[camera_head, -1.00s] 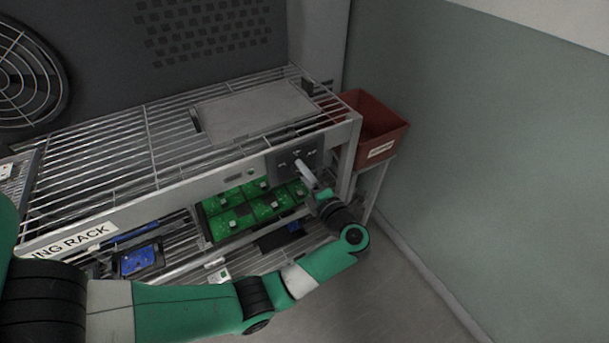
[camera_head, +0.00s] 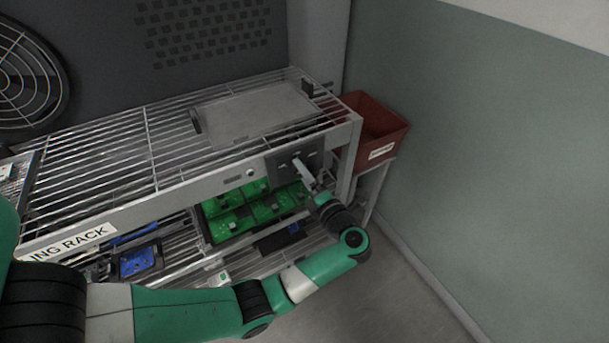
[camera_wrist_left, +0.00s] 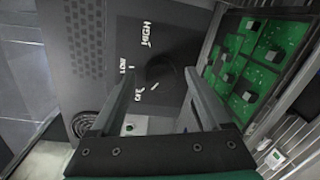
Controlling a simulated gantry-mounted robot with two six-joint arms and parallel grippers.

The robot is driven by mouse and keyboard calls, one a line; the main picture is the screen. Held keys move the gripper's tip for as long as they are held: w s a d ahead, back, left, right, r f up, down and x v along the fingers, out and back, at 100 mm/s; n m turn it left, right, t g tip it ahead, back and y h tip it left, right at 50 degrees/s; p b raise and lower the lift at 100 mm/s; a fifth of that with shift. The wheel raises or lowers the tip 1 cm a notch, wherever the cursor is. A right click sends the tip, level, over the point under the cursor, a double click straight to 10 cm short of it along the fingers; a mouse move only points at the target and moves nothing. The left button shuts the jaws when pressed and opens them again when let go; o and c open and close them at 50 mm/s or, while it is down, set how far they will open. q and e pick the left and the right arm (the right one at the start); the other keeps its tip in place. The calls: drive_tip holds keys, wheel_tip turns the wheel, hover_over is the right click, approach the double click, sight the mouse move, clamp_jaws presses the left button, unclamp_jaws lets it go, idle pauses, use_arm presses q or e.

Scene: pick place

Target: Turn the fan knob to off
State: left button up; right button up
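The dark round fan knob (camera_wrist_left: 161,70) sits on a dark panel (camera_wrist_left: 180,35) printed HIGH, LOW and OFF in white. In the head view the panel (camera_head: 283,166) is at the right end of the rack's front rail, and my gripper largely hides the knob. My left gripper (camera_wrist_left: 163,72) is open in the wrist view, one finger on each side of the knob, with gaps between fingers and knob. In the head view the left gripper (camera_head: 303,172) reaches the panel from the front right. The knob's pointing direction is hard to make out. My right gripper is not in view.
A wire rack (camera_head: 130,195) carries a grey plate (camera_head: 250,113) on top. Green circuit boards (camera_head: 240,213) lie on the shelf below the panel, close to my left wrist. A red bin (camera_head: 375,130) stands right of the rack. The floor at right is clear.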

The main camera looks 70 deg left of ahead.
use_arm(q)
drive_tip(key=d+p, duration=0.2)
drive_tip(key=d, duration=0.9)
drive_tip(key=shift+w+d+r, duration=0.3)
drive_tip(key=shift+w+r, duration=0.05)
drive_tip(key=shift+r, duration=0.05)
drive_tip(key=shift+r, duration=0.1)
